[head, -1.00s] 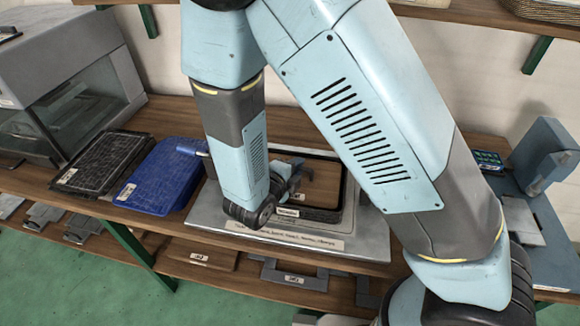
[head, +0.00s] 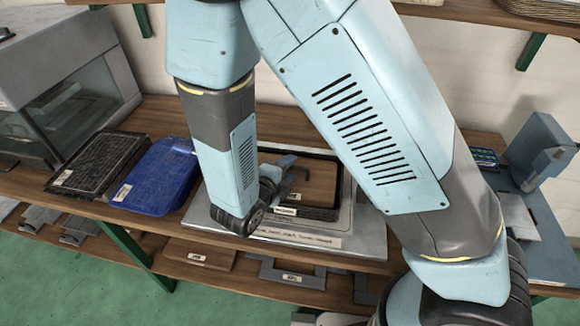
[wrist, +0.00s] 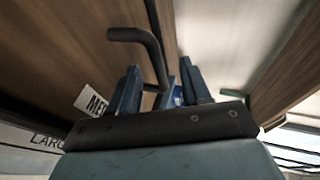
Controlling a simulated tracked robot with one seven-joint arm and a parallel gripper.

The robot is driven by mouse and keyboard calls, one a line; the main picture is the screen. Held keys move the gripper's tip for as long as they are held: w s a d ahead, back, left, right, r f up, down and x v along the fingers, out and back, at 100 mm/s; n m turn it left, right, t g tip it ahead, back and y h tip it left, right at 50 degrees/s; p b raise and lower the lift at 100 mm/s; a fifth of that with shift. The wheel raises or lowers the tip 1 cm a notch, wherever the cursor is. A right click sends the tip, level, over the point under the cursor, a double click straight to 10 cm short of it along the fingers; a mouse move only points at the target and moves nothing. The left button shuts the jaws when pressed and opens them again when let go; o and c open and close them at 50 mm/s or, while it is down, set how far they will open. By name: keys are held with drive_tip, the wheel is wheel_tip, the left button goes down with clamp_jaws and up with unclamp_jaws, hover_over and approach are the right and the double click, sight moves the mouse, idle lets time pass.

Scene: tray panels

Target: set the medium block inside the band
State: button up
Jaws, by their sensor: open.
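The medium block (head: 323,178) is a brown wooden slab with a small white label. In the head view it lies within the dark rectangular band (head: 322,213), whose front label (head: 285,211) faces me. I cannot tell whether it is fully seated. The wrist view shows the block (wrist: 60,45) with a label starting "ME" and a dark bent handle (wrist: 140,38). My gripper (head: 290,167) is open at the block's left part. In the wrist view its blue fingers (wrist: 160,82) stand either side of the handle's lower end; contact is unclear. My arm hides the band's left side.
The band sits on a grey panel (head: 368,235) on the wooden bench. A blue tray (head: 155,178) and a black tray (head: 98,165) lie to the left. A blue-grey device (head: 540,150) stands at right. Several pieces lie on the lower shelf, including a grey frame (head: 292,277).

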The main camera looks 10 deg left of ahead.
drive_tip(key=v, duration=1.1)
drive_tip(key=shift+f, duration=0.1)
drive_tip(key=w+d+r+m+g, duration=0.25)
drive_tip(key=d+r+m, duration=0.25)
drive_tip(key=d+m, duration=0.3)
drive_tip(key=w+d+r+m+g+h, duration=0.1)
drive_tip(key=w+d+r+m+g, duration=0.1)
drive_tip(key=d+r+m+g, duration=0.5)
drive_tip(key=w+d+r+m+g, duration=0.1)
drive_tip(key=w+d+r+m, duration=0.1)
drive_tip(key=d+m, duration=0.7)
drive_tip(key=s+d+r+m+t+y, duration=0.1)
drive_tip(key=d+r+m, duration=0.4)
drive_tip(key=m, duration=0.8)
drive_tip(key=s+d+r+m+t+y, duration=0.2)
drive_tip(key=s+d+r+m+y, duration=0.2)
drive_tip(key=m, duration=0.9)
wheel_tip(320, 180, up, 4)
drive_tip(key=shift+s+d+f+m+y, duration=0.2)
drive_tip(key=shift+d+m+y, duration=0.1)
drive_tip(key=shift+d+y, duration=0.3)
